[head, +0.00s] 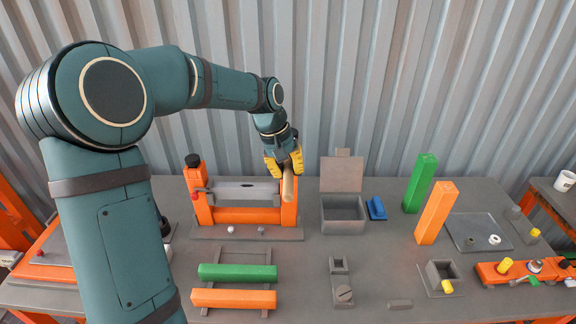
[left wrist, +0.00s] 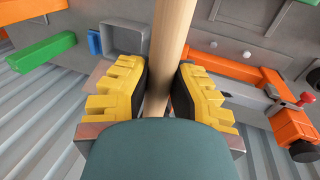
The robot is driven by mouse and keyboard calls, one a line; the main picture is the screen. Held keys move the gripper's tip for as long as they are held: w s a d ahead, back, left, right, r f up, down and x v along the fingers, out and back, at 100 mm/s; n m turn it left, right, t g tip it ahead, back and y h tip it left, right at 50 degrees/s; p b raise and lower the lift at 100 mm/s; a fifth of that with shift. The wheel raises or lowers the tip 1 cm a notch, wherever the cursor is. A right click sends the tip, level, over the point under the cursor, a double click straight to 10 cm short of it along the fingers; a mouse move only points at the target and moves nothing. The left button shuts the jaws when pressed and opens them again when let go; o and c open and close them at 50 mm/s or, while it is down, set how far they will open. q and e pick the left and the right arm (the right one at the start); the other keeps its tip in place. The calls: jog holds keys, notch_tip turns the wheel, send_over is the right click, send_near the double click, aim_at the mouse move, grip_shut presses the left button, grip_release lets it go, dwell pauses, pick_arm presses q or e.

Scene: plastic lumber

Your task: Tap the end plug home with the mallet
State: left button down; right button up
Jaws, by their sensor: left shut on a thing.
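My left gripper (head: 284,163), with yellow fingers, is over the right end of the orange fixture (head: 250,215). It is shut on a pale wooden handle (head: 288,186), which I take to be the mallet's. In the left wrist view the handle (left wrist: 172,45) runs between the yellow fingers and out of the top of the picture. The mallet's head cannot be made out. The fixture has a grey bar (head: 243,188) across it. I cannot tell which part is the end plug. Two small pale pieces lie in front of the fixture. My right gripper is not in view.
An open grey box (head: 343,228) and a blue block (head: 376,208) stand right of the fixture. Green (head: 419,184) and orange (head: 436,213) posts stand further right. Green and orange bars lie on a rack in front. Grey blocks and small yellow pieces occupy the front right.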

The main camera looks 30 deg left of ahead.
pick_arm(q)
jog(key=shift+f+b, duration=0.3)
jog(key=shift+f, duration=0.65)
jog(key=shift+w+r, duration=0.1)
jog(key=shift+r, duration=0.15)
jog(key=shift+f, duration=0.1)
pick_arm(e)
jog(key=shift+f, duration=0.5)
pick_arm(q)
jog(key=shift+f, duration=0.1)
notch_tip(320, 180, up, 4)
jog(key=p, duration=0.3)
jog(key=shift+p, duration=0.4)
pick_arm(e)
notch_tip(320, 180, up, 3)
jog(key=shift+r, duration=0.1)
pick_arm(q)
jog(key=shift+f, duration=0.1)
